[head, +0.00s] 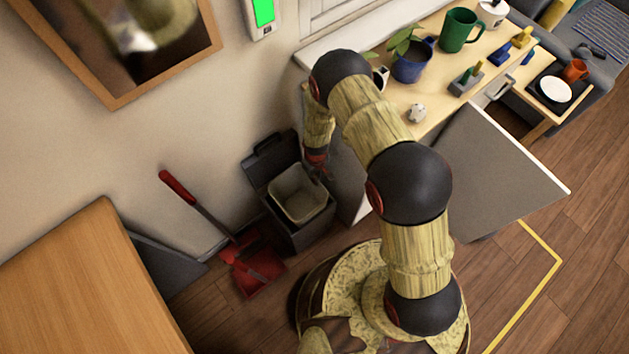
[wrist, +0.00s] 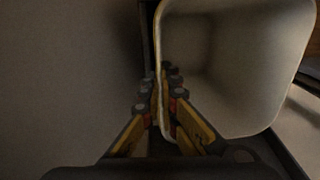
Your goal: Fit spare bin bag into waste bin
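The waste bin (head: 309,236) is a dark grey box on the floor against the wall, with its lid (head: 270,158) standing open at the back. A pale beige inner bucket (head: 303,207) shows at its mouth; I cannot tell whether it is fully seated or slightly raised. In the wrist view the empty-looking bucket (wrist: 235,65) fills the upper right. My gripper (head: 320,170) is at the bucket's rim. In the wrist view my gripper's fingers (wrist: 160,90) close on either side of the bucket's wall, one inside and one outside. I see no spare bin bag.
A red dustpan (head: 258,272) and red-handled brush (head: 195,200) stand left of the bin. A wooden counter (head: 440,85) with a plant, green mug (head: 459,30) and small items is to the right. A grey panel (head: 505,170) juts out there. A wooden table (head: 90,285) is lower left.

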